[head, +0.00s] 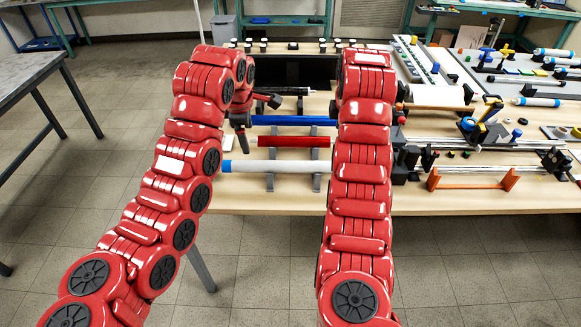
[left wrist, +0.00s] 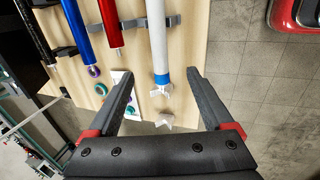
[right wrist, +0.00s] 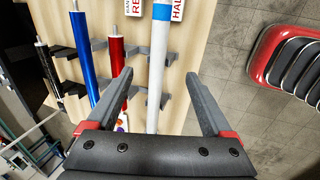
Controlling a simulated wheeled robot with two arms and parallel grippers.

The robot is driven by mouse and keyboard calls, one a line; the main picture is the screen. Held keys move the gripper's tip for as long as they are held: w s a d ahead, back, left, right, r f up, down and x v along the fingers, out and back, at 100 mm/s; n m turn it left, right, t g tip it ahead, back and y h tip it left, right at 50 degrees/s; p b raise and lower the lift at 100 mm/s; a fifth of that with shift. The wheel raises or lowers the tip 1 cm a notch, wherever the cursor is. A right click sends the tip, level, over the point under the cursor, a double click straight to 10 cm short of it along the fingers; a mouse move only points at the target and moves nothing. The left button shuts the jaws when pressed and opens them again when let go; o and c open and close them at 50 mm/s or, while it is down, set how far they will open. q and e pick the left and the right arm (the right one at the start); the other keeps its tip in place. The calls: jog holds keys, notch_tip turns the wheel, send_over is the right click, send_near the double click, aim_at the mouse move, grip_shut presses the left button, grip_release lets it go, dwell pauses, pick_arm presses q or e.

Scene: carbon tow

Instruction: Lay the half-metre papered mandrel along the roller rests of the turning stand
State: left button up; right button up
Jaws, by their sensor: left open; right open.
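The papered mandrel, a long white tube with blue ends (head: 275,166), lies across grey rack holders (head: 270,182) at the table's front edge. In the left wrist view its blue end (left wrist: 164,77) shows between the fingers of my open left gripper (left wrist: 158,75). In the right wrist view its white body (right wrist: 156,60) runs between the fingers of my open right gripper (right wrist: 160,75). I cannot tell how far above it the fingers are. My right arm hides its right end in the head view. An orange frame (head: 473,182), possibly part of the turning stand, stands front right.
A red tube (head: 292,141) and a blue tube (head: 292,120) lie parallel behind the white one. Black fixtures (head: 407,160) and thin rods crowd the table right of my right arm. Labels (right wrist: 178,8) lie near the mandrel. The floor in front is clear.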

aim_at(254, 163)
pick_arm(q)
jog(key=shift+d, duration=0.1)
jog(key=x, duration=1.7)
jog(key=shift+w+f, duration=0.1)
jog(key=shift+f, duration=0.05)
pick_arm(e)
jog(key=x, duration=1.7)
jog(key=shift+w+f, duration=0.1)
jog(key=shift+f, duration=0.05)
pick_arm(q)
grip_shut()
pick_arm(e)
grip_shut()
